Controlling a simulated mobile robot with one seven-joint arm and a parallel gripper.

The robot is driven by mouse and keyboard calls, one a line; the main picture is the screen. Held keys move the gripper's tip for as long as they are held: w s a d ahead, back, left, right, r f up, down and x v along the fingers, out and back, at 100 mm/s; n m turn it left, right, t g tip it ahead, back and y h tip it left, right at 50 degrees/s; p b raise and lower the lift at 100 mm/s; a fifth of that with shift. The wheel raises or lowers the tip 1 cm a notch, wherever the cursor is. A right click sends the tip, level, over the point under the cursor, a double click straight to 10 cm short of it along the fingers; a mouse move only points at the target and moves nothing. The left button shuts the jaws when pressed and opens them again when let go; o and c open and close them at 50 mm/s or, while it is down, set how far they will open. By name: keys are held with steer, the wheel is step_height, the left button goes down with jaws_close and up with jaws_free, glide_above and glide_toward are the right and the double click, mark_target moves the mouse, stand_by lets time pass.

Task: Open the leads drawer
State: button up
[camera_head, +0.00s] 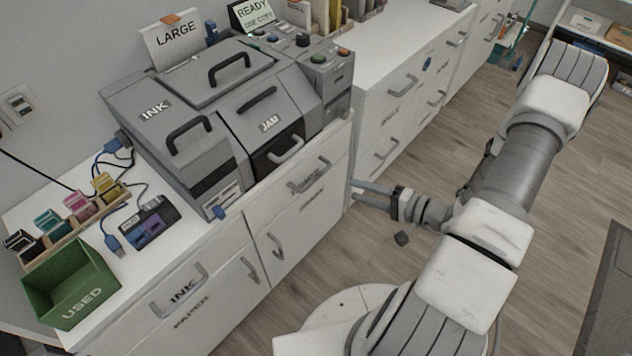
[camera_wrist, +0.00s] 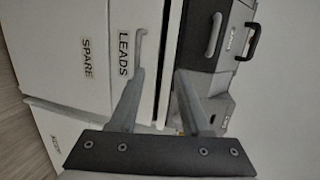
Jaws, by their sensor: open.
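The leads drawer (camera_wrist: 155,35) is a white, shut front with a LEADS label and a grey bar handle (camera_wrist: 140,50) in the wrist view. In the head view, the upper white drawer front (camera_head: 285,205) under the grey machine has a bar handle (camera_head: 310,180). My gripper (camera_head: 356,189) is open and empty, to the right of this front and apart from the handle. In the wrist view my gripper (camera_wrist: 160,75) has its left fingertip overlapping the handle's lower end and its right fingertip near the counter edge. Contact cannot be told.
A grey machine (camera_head: 222,110) marked INK and JAM stands on the counter above. A front marked SPARE (camera_wrist: 70,65) adjoins the leads drawer. Another drawer cabinet (camera_head: 395,105) stands behind. Wooden floor (camera_head: 440,150) is open.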

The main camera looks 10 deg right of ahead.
mark_target(318, 178)
step_height(318, 178, down, 6)
steer(key=d+r+m+t+h, duration=0.1)
steer(key=d+m+t+h, duration=0.1)
steer(key=b+x, duration=0.1)
steer(key=x, duration=0.4)
steer(key=b+x, duration=0.1)
steer(key=x, duration=0.5)
steer(key=b+x, duration=0.1)
steer(key=x, duration=0.5)
steer(key=shift+s+a+f+b, duration=0.15)
steer(key=shift+s+a+b, duration=0.15)
steer(key=shift+a, duration=0.1)
jaws_close()
stand_by(0.3)
